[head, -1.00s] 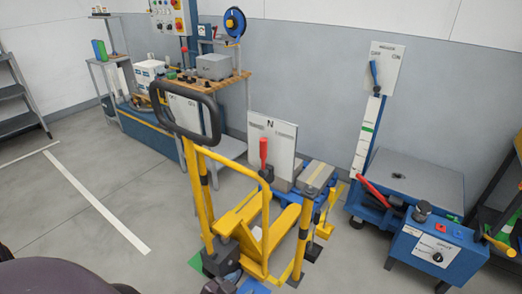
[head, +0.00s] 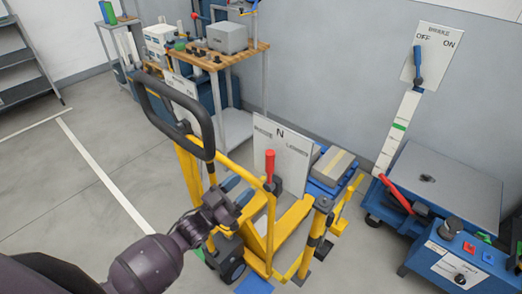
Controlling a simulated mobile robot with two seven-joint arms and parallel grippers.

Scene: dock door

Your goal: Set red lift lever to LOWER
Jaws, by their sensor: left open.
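The red lift lever (head: 269,166) stands upright on the yellow pallet truck (head: 258,240), in front of a white label plate (head: 291,150). The plate shows an N at its top middle and small words at left and right, too small to read surely. The lever points up near the N. My left gripper (head: 237,190) comes in from the lower left and is open and empty. In the picture its fingers are left of and a little below the lever, apart from it. My right gripper is out of view.
The truck's black loop handle (head: 207,135) rises left of the lever, close to my left arm. A blue lift table (head: 450,185) with its own red lever (head: 396,194) stands at right. A workbench (head: 228,52) is behind. The floor at left is clear.

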